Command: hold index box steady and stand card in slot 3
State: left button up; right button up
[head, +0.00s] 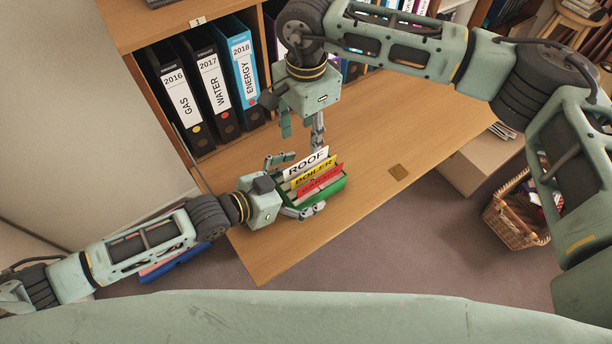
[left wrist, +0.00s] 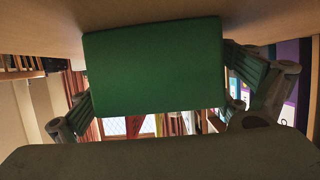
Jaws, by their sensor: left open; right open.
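The green index box (head: 334,190) stands on the desk near its front edge. A white ROOF card (head: 305,164), a yellow BOILER card and a red card (head: 320,181) stand in it, ROOF at the back and a little higher. My left gripper (head: 302,185) is open, with one finger on each side of the box. In the left wrist view the box's green end face (left wrist: 153,66) lies between the fingers; I cannot tell whether they touch it. My right gripper (head: 302,132) is open and points down just behind and above the ROOF card. I see nothing in it.
Binders marked GAS (head: 179,96), WATER (head: 213,83) and ENERGY (head: 242,66) stand in the shelf behind. The desk's right part (head: 440,115) is mostly clear. A wicker basket (head: 513,220) stands on the floor.

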pick_arm(q)
jog(key=v, duration=1.1)
jog(key=shift+s+a+r, duration=0.25)
jog(key=shift+s+a, duration=0.05)
jog(key=shift+a, duration=0.05)
